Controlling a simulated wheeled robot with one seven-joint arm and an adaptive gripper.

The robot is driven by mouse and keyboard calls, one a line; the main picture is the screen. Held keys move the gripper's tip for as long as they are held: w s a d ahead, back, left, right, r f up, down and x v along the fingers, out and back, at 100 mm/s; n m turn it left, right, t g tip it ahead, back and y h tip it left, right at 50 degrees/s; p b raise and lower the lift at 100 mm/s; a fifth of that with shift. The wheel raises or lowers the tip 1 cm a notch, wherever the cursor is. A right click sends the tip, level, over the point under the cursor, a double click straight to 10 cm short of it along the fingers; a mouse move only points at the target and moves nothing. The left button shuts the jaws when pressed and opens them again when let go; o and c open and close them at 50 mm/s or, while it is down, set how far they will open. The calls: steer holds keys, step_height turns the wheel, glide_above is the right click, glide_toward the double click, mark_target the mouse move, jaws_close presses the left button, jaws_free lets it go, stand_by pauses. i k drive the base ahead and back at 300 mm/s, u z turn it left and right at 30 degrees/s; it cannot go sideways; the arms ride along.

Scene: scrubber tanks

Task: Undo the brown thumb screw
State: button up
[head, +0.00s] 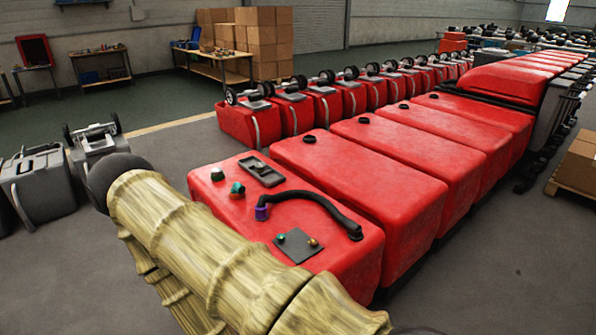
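The brown thumb screw (313,242) is a small brown-gold knob near the right corner of a dark square plate (297,248). The plate lies on top of the nearest red tank (230,225). A small green knob (281,238) sits at the plate's left side. At this size I cannot tell how far the screw is threaded in. My arm, with a bamboo-like surface, crosses the lower left in front of the tank. My gripper is not in view.
More red tanks (345,180) stand close behind. Grey machines (40,182) stand at left.

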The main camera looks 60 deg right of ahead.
mark_target(314, 243)
steer(key=i, duration=0.6)
steer(key=z, duration=1.75)
